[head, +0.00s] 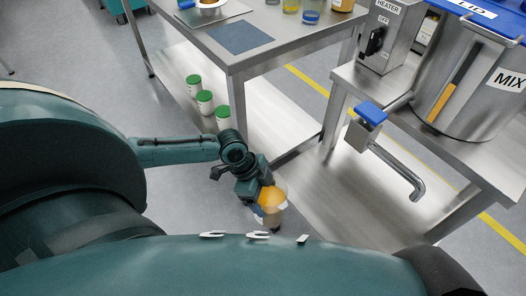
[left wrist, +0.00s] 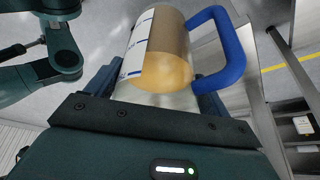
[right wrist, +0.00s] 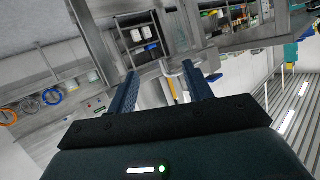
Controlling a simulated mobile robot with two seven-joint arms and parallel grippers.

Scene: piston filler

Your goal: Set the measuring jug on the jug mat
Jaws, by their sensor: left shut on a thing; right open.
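The measuring jug (head: 272,198) is held low beside the steel table, over the floor, in the head view. It is clear with amber contents. In the left wrist view the jug (left wrist: 160,60) shows its white scale strip and blue handle at right. My left gripper (head: 257,191) is shut on the jug's body. A flat dark blue mat, which looks like the jug mat (head: 240,37), lies bare on the left tabletop, above and apart from the jug. My right gripper (right wrist: 160,76) is open and empty in the right wrist view; it is out of the head view.
Green-lidded tubs (head: 205,101) stand on the lower shelf. At right are the heater box (head: 378,35), a large MIX vessel (head: 465,85) and a bent outlet pipe (head: 400,170).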

